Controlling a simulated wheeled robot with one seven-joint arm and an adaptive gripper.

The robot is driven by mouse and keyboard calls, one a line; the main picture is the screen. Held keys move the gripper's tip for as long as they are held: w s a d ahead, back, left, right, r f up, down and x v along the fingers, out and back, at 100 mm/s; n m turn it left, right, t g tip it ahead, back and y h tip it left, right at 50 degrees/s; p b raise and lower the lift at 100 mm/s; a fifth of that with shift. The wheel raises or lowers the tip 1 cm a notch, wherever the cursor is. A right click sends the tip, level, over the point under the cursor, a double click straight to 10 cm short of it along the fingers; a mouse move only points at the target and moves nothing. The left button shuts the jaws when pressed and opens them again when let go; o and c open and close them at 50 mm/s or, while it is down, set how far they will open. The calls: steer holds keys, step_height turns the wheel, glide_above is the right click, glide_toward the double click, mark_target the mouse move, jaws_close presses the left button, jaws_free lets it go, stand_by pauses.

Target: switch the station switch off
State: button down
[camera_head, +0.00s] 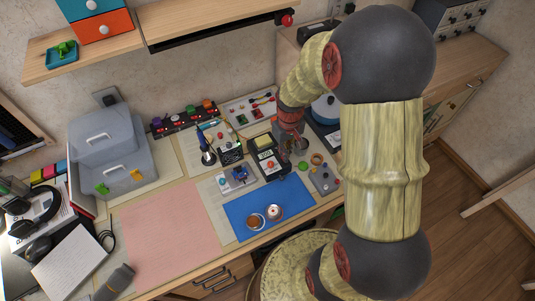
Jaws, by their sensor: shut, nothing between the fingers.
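A black box that looks like the station (269,163) stands on the desk, with a pale yellow patch on its upper part and small red marks lower down. Its switch is too small to make out, and I cannot tell its position. My gripper (297,144) is shut and empty, pointing down close to the right side of the station. I cannot tell whether it touches the station. My arm comes in from the right and hides part of the desk behind it.
A blue mat (240,218) with two small round tins lies in front. A grey box with knobs (325,179) stands at right, a soldering iron holder (208,157) at left. A grey toolbox (108,150) stands further left. The pink mat (165,235) is clear.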

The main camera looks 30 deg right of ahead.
steer(key=shift+r+p, duration=1.8)
steer(key=shift+r, duration=0.7)
steer(key=s+a+r+t, duration=0.2)
steer(key=s+a+r, duration=0.2)
steer(key=r, duration=0.5)
steer(key=s+a+r+t, duration=0.1)
steer(key=s+a+r, duration=0.3)
steer(key=r, duration=0.5)
steer(key=s+a+r+t, duration=0.2)
steer(key=s+a+r, duration=0.2)
steer(key=s+r, duration=0.2)
step_height(320, 180, up, 3)
steer(key=shift+s+f+t, duration=0.1)
steer(key=shift+s+t, duration=0.05)
steer(key=shift+t, duration=0.15)
steer(key=shift+d, duration=0.15)
